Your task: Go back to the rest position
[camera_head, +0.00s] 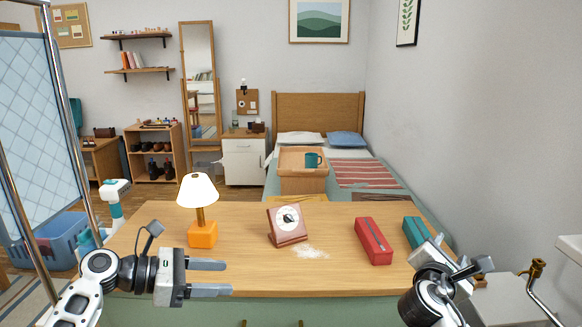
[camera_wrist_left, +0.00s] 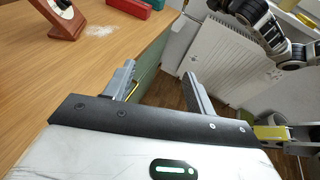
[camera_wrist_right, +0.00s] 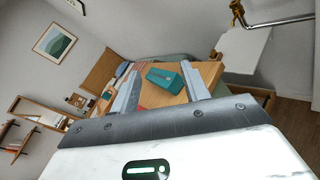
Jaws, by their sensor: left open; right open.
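My right gripper (camera_head: 470,262) is at the desk's front right corner, tilted up. In the right wrist view its fingers (camera_wrist_right: 160,85) are spread and the teal box (camera_wrist_right: 166,77) appears between them, but farther off on the desk. The drawer's front is mostly hidden below the desk top.
On the desk stand a lamp (camera_head: 202,232), a dial clock (camera_head: 288,224), a red box (camera_head: 373,241) and a teal box (camera_head: 416,232), with white powder (camera_head: 310,253) near the clock. A brass tap (camera_head: 537,275) is at the right.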

